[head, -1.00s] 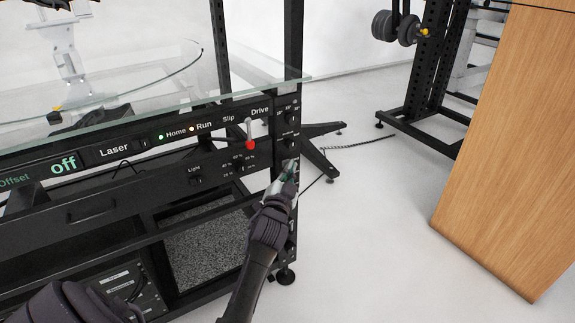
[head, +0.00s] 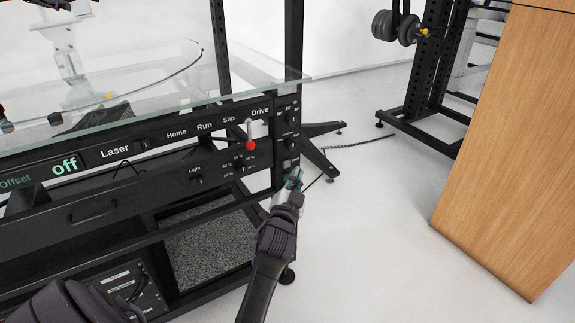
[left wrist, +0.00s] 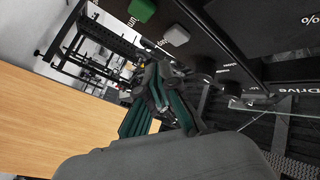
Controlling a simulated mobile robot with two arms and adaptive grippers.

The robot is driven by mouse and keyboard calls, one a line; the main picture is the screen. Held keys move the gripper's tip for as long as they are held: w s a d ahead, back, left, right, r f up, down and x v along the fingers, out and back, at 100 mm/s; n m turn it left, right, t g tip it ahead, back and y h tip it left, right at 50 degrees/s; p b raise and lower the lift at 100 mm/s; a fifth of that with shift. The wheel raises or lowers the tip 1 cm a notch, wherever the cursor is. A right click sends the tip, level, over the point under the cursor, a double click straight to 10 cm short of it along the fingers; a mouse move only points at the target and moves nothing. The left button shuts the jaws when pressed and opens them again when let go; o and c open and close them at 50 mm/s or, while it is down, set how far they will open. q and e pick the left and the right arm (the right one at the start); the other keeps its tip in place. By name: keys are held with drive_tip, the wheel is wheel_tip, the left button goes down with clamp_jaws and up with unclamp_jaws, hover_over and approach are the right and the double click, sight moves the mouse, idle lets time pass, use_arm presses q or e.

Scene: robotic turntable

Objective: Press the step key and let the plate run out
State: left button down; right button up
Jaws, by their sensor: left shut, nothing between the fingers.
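My left gripper (head: 293,183) is shut and empty, just off the lower right end of the turntable's front panel. In the left wrist view its green-padded fingers (left wrist: 158,100) are near two keys, one green (left wrist: 143,10) and one pale grey (left wrist: 177,36). The fingertips appear apart from both keys. My right gripper is not in view.
The panel carries a red-knobbed lever (head: 250,145) under Drive and a green "off" display (head: 65,164). The glass top's corner overhangs the panel. A wooden block (head: 505,150) stands at right, with clear floor between.

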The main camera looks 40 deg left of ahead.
use_arm(q)
drive_tip(key=shift+s+d, duration=0.35)
drive_tip(key=shift+d, duration=0.5)
drive_tip(key=shift+s+d, duration=0.35)
drive_tip(key=shift+d, duration=0.5)
